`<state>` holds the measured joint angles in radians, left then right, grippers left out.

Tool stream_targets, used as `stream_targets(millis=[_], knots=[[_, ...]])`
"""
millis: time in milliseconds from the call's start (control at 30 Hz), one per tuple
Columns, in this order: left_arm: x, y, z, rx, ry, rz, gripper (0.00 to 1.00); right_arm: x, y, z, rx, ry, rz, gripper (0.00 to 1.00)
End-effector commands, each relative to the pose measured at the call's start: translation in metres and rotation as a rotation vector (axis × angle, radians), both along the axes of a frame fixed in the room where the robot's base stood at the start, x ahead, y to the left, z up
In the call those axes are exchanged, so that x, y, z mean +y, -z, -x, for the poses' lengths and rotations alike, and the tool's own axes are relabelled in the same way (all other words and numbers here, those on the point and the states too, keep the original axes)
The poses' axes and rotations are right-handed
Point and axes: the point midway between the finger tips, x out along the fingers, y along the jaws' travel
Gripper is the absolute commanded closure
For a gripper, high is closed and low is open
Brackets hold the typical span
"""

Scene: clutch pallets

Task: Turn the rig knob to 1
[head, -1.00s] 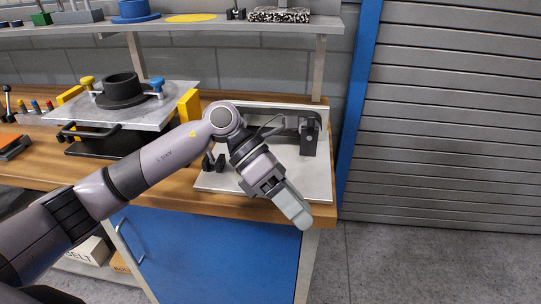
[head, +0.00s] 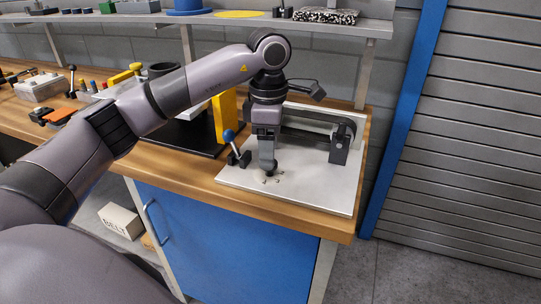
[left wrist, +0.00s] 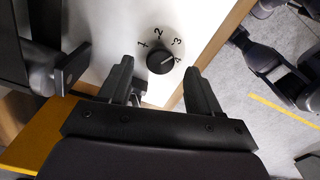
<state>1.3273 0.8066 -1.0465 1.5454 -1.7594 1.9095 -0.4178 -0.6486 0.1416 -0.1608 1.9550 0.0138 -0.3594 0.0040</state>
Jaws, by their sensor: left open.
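The rig knob (left wrist: 160,63) is a round black dial on a white plate (left wrist: 95,25) in the left wrist view. The numbers 1 to 4 stand in an arc around it. Its pale pointer mark appears to face the 4. My left gripper (left wrist: 158,67) is open, with one finger on each side of the knob in that view; I cannot tell whether they touch it. In the head view my left gripper (head: 268,168) points down over the rig's plate (head: 315,190) and mostly hides the knob. My right gripper is not in view.
A blue-tipped lever (head: 230,136) stands left of the gripper. A black bracket (head: 340,143) with an arm rises on the rig's right. A pallet fixture with a yellow block (head: 226,115) is farther left. A shelf (head: 330,22) runs above the wooden bench (head: 200,175).

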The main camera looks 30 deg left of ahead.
Motion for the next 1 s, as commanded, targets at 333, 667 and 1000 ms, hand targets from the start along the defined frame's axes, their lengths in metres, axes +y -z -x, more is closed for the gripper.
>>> stream_targets(millis=[333,667,1000], knots=[[0.000,0.025,0.000,0.000,0.000,0.001,0.37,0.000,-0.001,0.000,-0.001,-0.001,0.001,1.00],[0.000,0.025,0.000,-0.001,0.001,0.002,0.89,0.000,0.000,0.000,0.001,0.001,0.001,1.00],[-0.001,0.024,0.000,0.000,-0.029,0.002,0.93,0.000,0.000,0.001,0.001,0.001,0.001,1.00]])
